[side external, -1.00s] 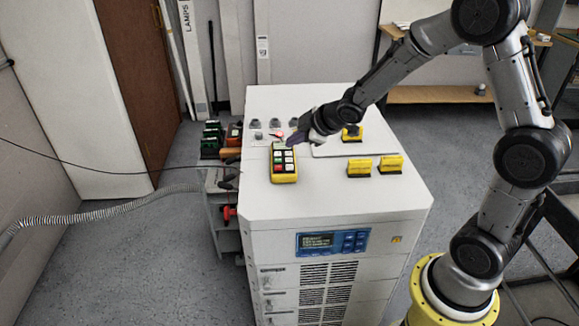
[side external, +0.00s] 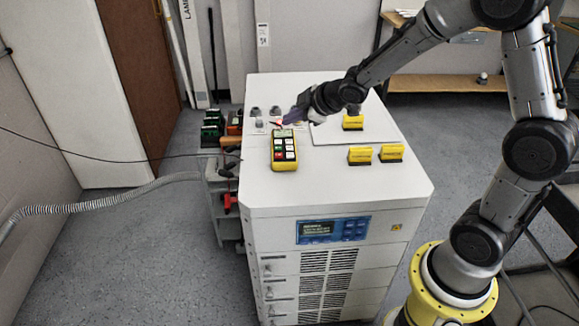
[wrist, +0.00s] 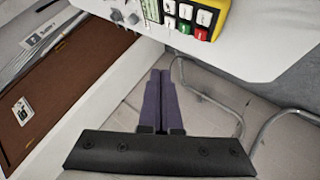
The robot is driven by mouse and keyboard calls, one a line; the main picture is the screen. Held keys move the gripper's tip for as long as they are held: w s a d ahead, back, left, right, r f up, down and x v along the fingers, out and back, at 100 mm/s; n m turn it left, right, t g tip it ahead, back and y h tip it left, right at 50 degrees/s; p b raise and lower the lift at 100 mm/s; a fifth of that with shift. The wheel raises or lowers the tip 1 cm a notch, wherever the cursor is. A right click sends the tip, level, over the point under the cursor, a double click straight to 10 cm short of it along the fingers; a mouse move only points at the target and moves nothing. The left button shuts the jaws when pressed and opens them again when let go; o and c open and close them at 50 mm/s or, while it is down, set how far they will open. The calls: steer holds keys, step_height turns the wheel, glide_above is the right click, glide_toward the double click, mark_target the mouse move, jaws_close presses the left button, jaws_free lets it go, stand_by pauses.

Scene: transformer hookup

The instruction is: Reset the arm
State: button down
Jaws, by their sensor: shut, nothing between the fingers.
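My gripper (side external: 285,121) is above the white cabinet's top (side external: 350,188), near the upper end of a yellow handheld controller (side external: 284,154). The controller has a small screen and red, green, white and dark buttons. In the wrist view my two purple fingers (wrist: 160,73) lie side by side, shut with nothing between them. Part of the controller (wrist: 185,16) shows at the top of that view, apart from the fingers. My arm reaches in from the right.
Yellow-and-black blocks (side external: 361,156) and grey knobs (side external: 276,111) stand on the cabinet top. A side cart with red and green connectors (side external: 212,127) is at left. A ridged hose (side external: 110,192) and black cable run left. The front cabinet top is clear.

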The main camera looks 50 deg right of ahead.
steer(key=s+a+r+m+t, duration=0.2)
steer(key=s+a+r+m, duration=0.1)
steer(key=s+r, duration=1)
steer(key=s+a+f+m+g, duration=0.1)
steer(key=s+f+m+g, duration=0.1)
steer(key=s, duration=0.7)
steer(key=s+a+f+m+g, duration=0.2)
steer(key=s+f+m+g, duration=0.1)
steer(key=s, duration=0.6)
steer(key=shift+f+m+g+y, duration=0.25)
steer(key=shift+m+g+y, duration=0.05)
steer(key=shift+g, duration=0.4)
